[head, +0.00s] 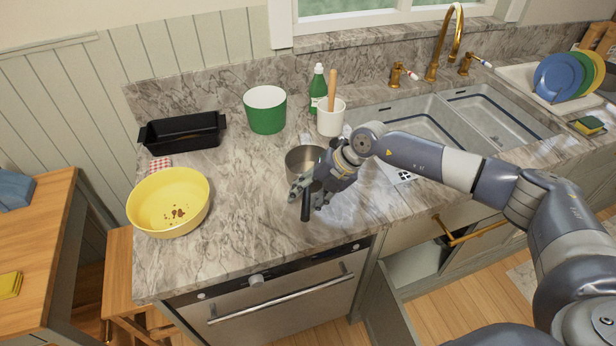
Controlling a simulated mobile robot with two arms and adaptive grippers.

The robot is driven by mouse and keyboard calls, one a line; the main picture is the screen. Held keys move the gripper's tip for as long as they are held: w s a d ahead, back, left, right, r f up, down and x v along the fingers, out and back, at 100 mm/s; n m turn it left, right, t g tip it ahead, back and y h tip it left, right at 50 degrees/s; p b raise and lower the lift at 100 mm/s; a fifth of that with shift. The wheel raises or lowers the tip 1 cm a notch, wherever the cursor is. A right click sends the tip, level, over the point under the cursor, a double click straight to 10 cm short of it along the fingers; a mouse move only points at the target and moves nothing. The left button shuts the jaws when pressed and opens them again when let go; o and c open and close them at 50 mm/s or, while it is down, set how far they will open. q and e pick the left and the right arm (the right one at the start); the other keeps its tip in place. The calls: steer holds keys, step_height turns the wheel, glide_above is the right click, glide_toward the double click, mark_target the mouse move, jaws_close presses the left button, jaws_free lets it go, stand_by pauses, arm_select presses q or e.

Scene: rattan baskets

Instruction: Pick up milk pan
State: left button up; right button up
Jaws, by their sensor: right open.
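The milk pan (301,158) is a small metal pan on the marble counter, left of the sink. Its dark handle (306,206) points toward the front edge of the counter. My right gripper (306,196) is open, at the near side of the pan, with its fingers around or just above the handle. I cannot tell whether the fingers touch it. The gripper and wrist hide part of the pan's right and near side. My left gripper is not in the head view.
A yellow bowl (168,202) stands to the left, with a black loaf tin (182,131) behind it. A green and white pot (265,110), a green bottle (318,90) and a white utensil crock (331,118) stand behind the pan. The sink (425,120) lies right. A drawer below is open.

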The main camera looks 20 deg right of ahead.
steer(key=shift+s, duration=0.1)
jaws_close()
steer(key=shift+r, duration=0.15)
